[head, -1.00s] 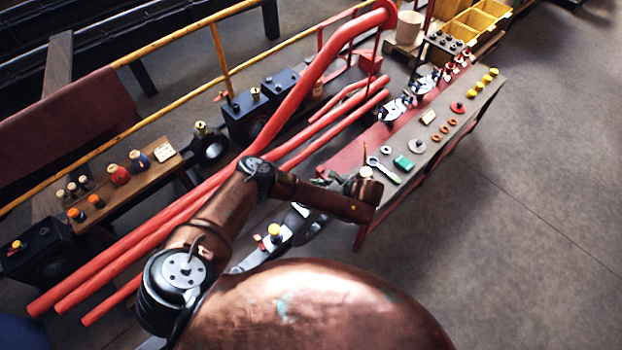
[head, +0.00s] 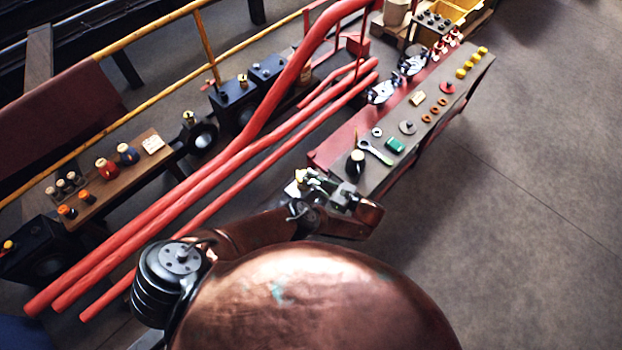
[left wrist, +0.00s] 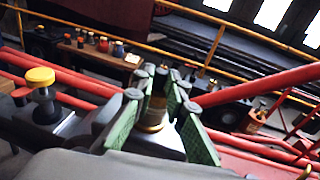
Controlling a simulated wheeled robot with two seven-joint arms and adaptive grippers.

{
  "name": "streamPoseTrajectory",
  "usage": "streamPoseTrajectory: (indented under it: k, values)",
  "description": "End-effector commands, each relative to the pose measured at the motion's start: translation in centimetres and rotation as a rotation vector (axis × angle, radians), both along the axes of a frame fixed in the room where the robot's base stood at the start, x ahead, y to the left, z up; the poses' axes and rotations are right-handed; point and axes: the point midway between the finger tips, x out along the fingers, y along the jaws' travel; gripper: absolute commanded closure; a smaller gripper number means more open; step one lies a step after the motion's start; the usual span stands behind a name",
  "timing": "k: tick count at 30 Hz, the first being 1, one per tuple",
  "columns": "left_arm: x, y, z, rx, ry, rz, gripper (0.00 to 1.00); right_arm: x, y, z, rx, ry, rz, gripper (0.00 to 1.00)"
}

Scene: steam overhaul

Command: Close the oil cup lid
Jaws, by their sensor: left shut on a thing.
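In the left wrist view, a brass cup-like fitting (left wrist: 153,116), which looks like the oil cup, stands between the green-padded fingers of my left gripper (left wrist: 160,108). The gripper is shut on it. The fingers hide its sides, and I cannot make out the lid's position. In the head view my left gripper (head: 312,184) is near the bench's near-left end, beyond my copper body; the cup cannot be made out there. A post with a yellow cap (left wrist: 40,78) stands apart at the left of the wrist view. My right gripper is not in view.
Long red rods (head: 190,192) run diagonally beyond the gripper. A wooden shelf (head: 110,185) with jars stands left. The floor at right is clear.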

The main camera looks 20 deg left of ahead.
Motion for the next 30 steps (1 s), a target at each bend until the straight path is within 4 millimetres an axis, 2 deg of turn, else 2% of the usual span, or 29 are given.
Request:
streamPoseTrajectory:
  k: [15,16,23,30]
  values:
    - [-0.14,-0.12,-0.26,0.012,-0.003,-0.001,1.0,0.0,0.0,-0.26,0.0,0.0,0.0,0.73]
    - [-0.14,-0.12,-0.26,0.012,-0.003,-0.001,0.87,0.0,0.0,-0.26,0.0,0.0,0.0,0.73]
    - [-0.1,-0.11,-0.17,0.013,-0.004,-0.001,0.71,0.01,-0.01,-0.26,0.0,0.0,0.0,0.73]
    - [-0.06,-0.09,-0.11,0.014,-0.006,-0.001,0.7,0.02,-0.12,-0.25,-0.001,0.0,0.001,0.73]
